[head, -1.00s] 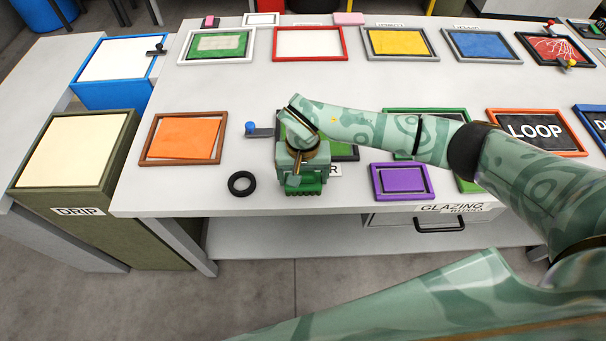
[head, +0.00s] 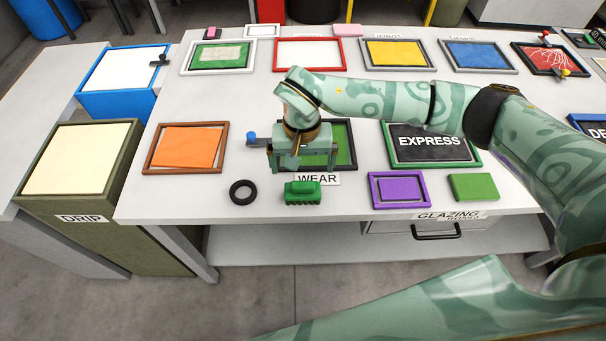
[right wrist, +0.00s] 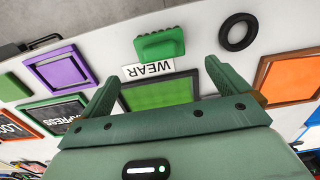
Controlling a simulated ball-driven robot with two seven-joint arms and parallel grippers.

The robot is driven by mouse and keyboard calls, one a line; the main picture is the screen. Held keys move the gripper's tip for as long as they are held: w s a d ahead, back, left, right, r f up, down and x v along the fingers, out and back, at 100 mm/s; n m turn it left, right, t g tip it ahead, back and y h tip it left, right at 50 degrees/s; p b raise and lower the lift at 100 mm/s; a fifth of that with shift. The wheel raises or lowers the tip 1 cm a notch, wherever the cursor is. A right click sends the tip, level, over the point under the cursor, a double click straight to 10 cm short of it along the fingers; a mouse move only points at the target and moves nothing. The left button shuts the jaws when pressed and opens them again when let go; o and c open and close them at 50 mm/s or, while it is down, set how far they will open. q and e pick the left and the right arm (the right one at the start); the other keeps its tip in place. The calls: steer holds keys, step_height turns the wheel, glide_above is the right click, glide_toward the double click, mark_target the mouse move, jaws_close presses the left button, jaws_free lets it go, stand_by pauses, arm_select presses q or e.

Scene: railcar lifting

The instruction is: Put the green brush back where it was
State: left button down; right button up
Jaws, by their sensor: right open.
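The green brush (head: 303,192) lies on the table in front of the WEAR label (head: 311,179), to the right of a black ring (head: 243,191). It also shows whole in the right wrist view (right wrist: 159,45), beyond the fingertips. My right gripper (head: 302,164) is open and empty. It hangs over the black-framed green panel (head: 344,144) behind the label, apart from the brush. In the right wrist view its fingers (right wrist: 162,74) are spread wide with the panel and label between them. My left gripper is not in view.
An orange panel (head: 186,147) lies left of the ring. A purple frame (head: 399,190) and a green block (head: 473,187) lie to the right of the brush. The EXPRESS board (head: 432,142) lies behind them. The table's front edge is close in front of the brush.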

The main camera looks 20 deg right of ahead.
steer(key=shift+r, duration=1.65)
